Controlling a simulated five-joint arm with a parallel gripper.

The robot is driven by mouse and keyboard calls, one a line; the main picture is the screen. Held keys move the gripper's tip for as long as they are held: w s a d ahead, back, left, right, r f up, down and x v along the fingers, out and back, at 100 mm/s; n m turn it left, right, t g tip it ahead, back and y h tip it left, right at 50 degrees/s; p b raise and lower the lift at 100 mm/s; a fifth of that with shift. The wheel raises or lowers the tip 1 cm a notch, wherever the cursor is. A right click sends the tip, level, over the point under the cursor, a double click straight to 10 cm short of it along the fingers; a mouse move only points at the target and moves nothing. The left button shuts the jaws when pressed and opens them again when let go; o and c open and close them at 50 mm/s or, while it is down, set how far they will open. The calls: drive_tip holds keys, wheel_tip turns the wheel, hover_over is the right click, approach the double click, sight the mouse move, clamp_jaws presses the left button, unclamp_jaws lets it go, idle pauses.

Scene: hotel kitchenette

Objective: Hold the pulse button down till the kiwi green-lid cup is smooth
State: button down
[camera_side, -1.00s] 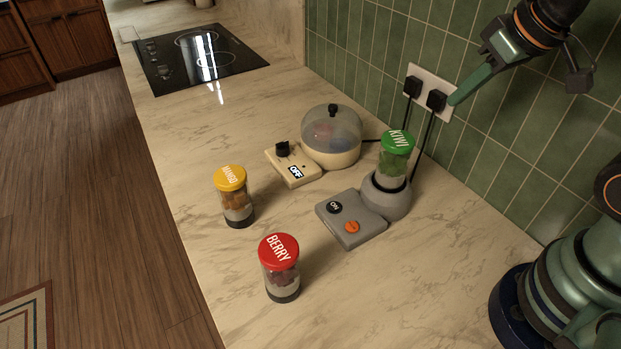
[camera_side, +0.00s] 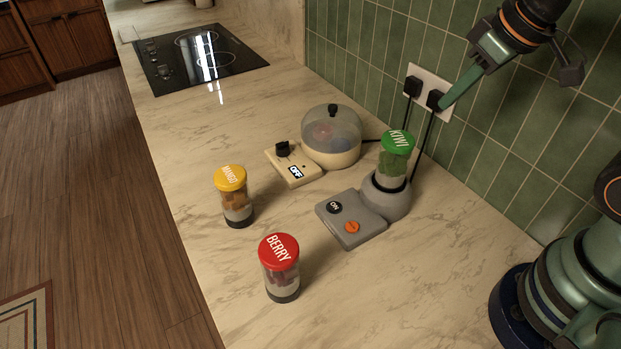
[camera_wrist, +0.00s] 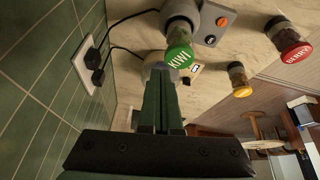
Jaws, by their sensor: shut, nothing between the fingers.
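The green-lid KIWI cup (camera_side: 395,158) stands upright on the grey blender base (camera_side: 386,199), with green chunks visible inside. Its lid also shows in the wrist view (camera_wrist: 179,57). The base's control block (camera_side: 348,226) has a black ON knob (camera_side: 334,207) and an orange button (camera_side: 352,227); the orange button also shows in the wrist view (camera_wrist: 222,21). My gripper (camera_side: 443,106) is shut and empty, in the air above and behind the cup, in front of the wall sockets in the side view. It touches neither cup nor button.
A yellow-lid MANGO cup (camera_side: 233,196) and a red-lid BERRY cup (camera_side: 280,268) stand on the counter at left. A domed cooker (camera_side: 331,138) with an OFF control block (camera_side: 293,165) stands behind. Cords run to the wall socket (camera_side: 428,92). The front counter is clear.

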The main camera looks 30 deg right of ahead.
drive_tip(key=w+a+f+n+g, duration=0.2)
drive_tip(key=a+f+n, duration=0.1)
drive_tip(key=a+n, duration=0.4)
drive_tip(key=n+g, duration=0.3)
drive_tip(key=n, duration=0.6)
hover_over(352, 226)
drive_tip(key=shift+a+f, duration=0.1)
drive_tip(key=shift+f, duration=2.15)
drive_tip(key=shift+f, duration=0.1)
wheel_tip(352, 226, down, 14)
drive_tip(key=shift+r, duration=0.1)
